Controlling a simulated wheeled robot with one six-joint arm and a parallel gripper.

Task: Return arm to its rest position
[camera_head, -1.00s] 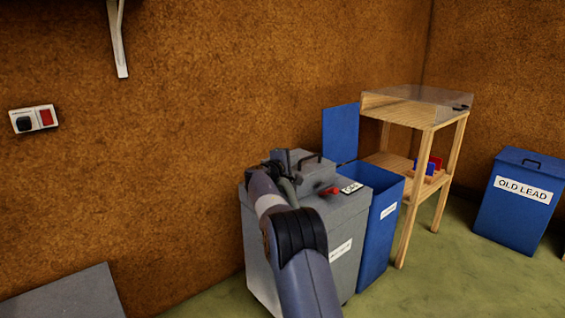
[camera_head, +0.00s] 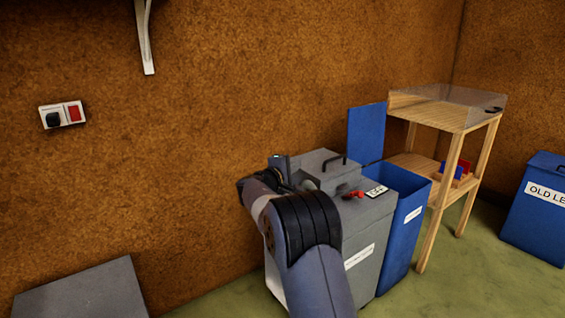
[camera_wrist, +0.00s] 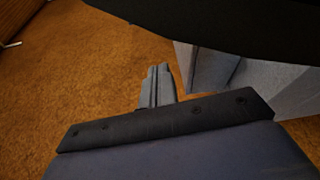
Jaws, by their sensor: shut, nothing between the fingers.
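My arm (camera_head: 307,225) reaches up from the bottom of the head view, bent, its far end in front of the left edge of a grey cabinet (camera_head: 372,232). My gripper's fingers are hard to make out there, hidden behind my arm. In the wrist view my gripper (camera_wrist: 157,82) shows its two fingers together, shut and empty. They point toward the brown wall (camera_wrist: 85,75), with grey surfaces (camera_wrist: 250,77) close on their right. I see no contact between fingers and cabinet.
The grey cabinet has a lid handle and a red lever (camera_head: 353,194). An open blue bin (camera_head: 405,235) stands beside it, then a wooden stand (camera_head: 437,205) and an OLD LEAD bin (camera_head: 540,220). A bracket (camera_head: 145,35) and switch (camera_head: 62,115) are on the wall. Green floor (camera_head: 470,285) is clear at front right.

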